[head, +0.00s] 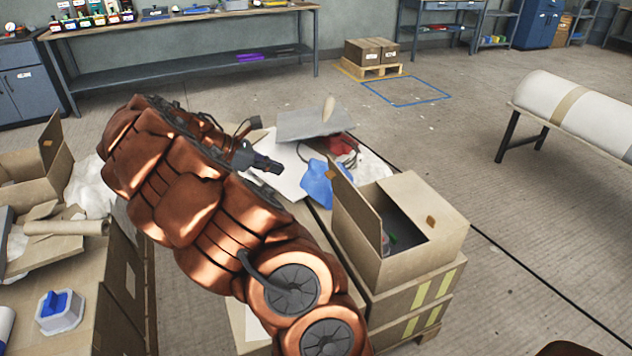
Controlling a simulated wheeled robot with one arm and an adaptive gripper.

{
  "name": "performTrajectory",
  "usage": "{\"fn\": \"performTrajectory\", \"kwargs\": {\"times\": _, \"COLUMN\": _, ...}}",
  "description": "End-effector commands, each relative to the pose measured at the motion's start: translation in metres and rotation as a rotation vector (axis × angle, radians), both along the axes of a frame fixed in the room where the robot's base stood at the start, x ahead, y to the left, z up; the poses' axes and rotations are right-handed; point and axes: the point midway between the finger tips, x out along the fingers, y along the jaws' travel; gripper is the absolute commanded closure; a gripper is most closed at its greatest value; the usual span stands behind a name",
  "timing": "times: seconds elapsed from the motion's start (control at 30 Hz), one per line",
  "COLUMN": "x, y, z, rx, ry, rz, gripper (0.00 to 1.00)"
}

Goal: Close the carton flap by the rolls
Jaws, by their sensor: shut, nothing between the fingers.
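An open carton (425,255) sits on stacked boxes right of centre. Its left flap (355,208) stands up, and a brown tape patch shows on its right side. Another open carton (35,190) at the left edge has a raised flap (50,141). A white roll (535,93) with a tan band lies on a stand at the right. A brown tube (65,227) lies by the left carton. My gripper (277,168) is dark, shut and empty, left of the right carton's flap and apart from it. My copper arm hides part of the table.
A blue cloth (318,184), a grey sheet (308,124) and a red item lie on the table behind the right carton. A white tub with a blue piece (58,310) stands at lower left. The floor (460,150) between carton and roll is clear.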

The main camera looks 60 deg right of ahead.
Motion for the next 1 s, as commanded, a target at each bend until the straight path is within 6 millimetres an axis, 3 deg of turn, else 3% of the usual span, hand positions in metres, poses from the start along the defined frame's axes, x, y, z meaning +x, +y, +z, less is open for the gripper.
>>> {"fn": "performTrajectory", "kwargs": {"times": 0.1, "x": 0.011, "y": -0.013, "z": -0.022, "rx": 0.016, "ry": 0.068, "rz": 0.054, "gripper": 1.0}}
{"fn": "performTrajectory", "kwargs": {"times": 0.33, "x": 0.018, "y": -0.023, "z": -0.033, "rx": 0.028, "ry": 0.113, "rz": 0.096, "gripper": 1.0}}
{"fn": "performTrajectory", "kwargs": {"times": 1.0, "x": -0.031, "y": -0.095, "z": -0.087, "rx": 0.029, "ry": 0.111, "rz": 0.093, "gripper": 1.0}}
